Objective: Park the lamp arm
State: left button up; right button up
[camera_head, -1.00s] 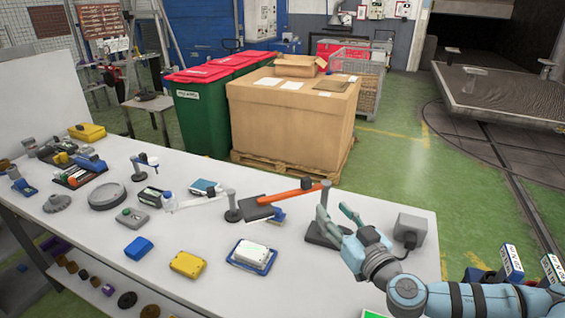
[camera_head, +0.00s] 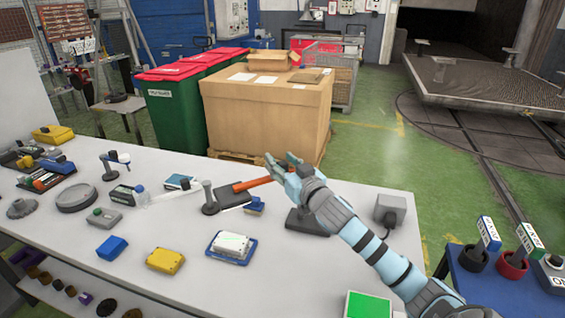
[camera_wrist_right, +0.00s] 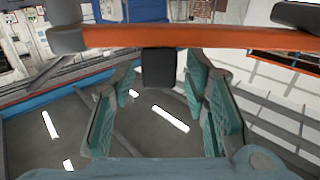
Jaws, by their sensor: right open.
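An orange arm (camera_head: 252,184) lies roughly level above the white workbench in the head view. It also crosses the top of the right wrist view (camera_wrist_right: 190,36), with dark grey pieces at its ends. My right gripper (camera_head: 280,163) is at the right part of the orange arm and hides its right end. In the wrist view the right gripper's (camera_wrist_right: 160,95) two green fingers are apart, with nothing seen held between them and the orange bar across beyond them. A dark base (camera_head: 307,222) stands below my right wrist. A dark post (camera_head: 209,198) stands left of the orange arm. My left gripper is not in view.
The workbench (camera_head: 200,285) holds a white box on a blue tray (camera_head: 231,246), a yellow box (camera_head: 165,260), a blue block (camera_head: 111,246) and a grey box with a cable (camera_head: 390,209). A large carton (camera_head: 265,115) stands behind.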

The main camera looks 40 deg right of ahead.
jog(key=shift+f, duration=0.1)
grip_shut()
